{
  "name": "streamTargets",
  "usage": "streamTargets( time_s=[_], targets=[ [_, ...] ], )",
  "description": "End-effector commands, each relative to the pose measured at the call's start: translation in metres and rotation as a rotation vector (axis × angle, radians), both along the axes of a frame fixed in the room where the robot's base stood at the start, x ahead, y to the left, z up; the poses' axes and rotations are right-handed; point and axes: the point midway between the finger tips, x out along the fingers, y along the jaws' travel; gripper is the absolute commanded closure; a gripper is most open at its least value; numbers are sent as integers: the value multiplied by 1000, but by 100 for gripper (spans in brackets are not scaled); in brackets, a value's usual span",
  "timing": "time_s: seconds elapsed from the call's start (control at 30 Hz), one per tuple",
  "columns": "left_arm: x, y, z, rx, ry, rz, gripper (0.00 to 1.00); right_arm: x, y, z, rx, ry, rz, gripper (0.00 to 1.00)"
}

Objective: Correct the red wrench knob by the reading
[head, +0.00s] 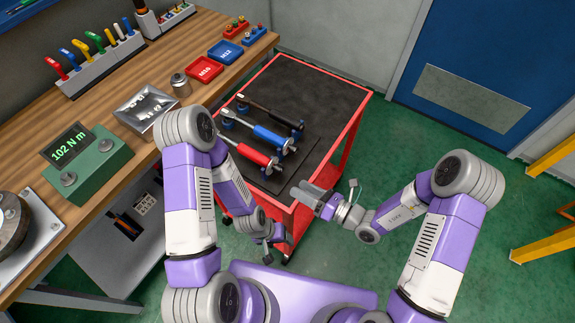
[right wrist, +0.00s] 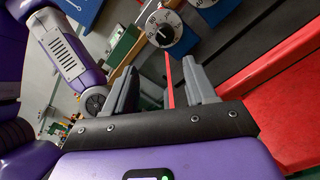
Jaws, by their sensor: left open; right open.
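The red wrench (head: 252,154) lies nearest me on the dark top of the red cart, below the blue wrench (head: 268,136) and the black wrench (head: 272,112). Its handle end points right, towards my right gripper. A green box (head: 98,168) on the bench reads 102 N m. My right gripper (head: 312,190) is open and empty at the cart's near right edge. My left gripper (head: 278,240) is open and empty, low beside the cart.
The wooden bench (head: 150,65) carries a silver tray (head: 145,108), a red M10 tray (head: 204,70), a blue M12 tray (head: 225,52) and a tool rack (head: 100,62). The cart's red rim (head: 352,128) lies close to my right gripper.

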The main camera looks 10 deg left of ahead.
Motion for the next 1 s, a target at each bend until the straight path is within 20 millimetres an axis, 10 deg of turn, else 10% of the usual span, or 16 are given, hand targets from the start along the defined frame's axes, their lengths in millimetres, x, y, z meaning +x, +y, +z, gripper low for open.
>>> streamTargets(
  time_s=[0.6, 1.0],
  targets=[
    [0, 0, -10, 0, 0, 0, 35, 37, 62, 4, 31, 5, -52, 44],
    [0, 0, -10, 0, 0, 0, 35, 40, 67, 4, 30, 6, -54, 50]
  ],
)
